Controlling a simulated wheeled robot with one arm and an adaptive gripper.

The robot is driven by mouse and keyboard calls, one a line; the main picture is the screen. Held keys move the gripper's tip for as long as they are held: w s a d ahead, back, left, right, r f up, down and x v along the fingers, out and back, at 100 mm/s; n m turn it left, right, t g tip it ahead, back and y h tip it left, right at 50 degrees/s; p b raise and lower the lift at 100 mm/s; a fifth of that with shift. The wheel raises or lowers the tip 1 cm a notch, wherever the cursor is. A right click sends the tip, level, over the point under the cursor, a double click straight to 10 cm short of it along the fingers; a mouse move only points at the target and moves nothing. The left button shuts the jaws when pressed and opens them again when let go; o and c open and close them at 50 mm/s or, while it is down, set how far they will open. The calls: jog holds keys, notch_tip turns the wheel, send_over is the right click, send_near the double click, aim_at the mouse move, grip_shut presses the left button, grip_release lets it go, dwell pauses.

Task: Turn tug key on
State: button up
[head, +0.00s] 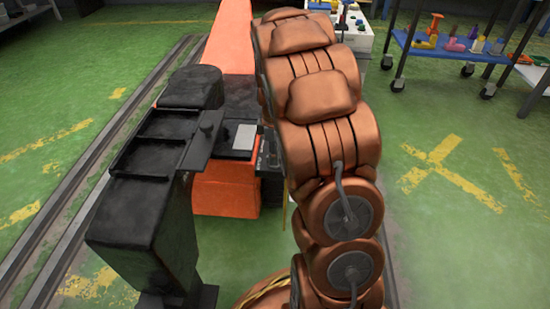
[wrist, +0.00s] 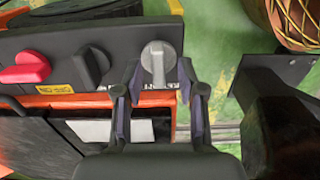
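The grey knob's grip looks upright in the picture. My gripper (wrist: 159,75) is open, with one finger on each side of the grey knob; I cannot tell whether either touches it. In the head view my gripper is hidden behind my arm.
A white label or plate (wrist: 110,131) sits on the tug below the panel. A blue cart (head: 440,47) with colourful items stands at the upper right. Rails (head: 75,215) run along the left. The green floor on the right, with yellow marks, is clear.

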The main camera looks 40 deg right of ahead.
jog(key=shift+f, duration=0.55)
jog(key=shift+c, duration=0.4)
grip_shut()
jog(key=shift+d, duration=0.1)
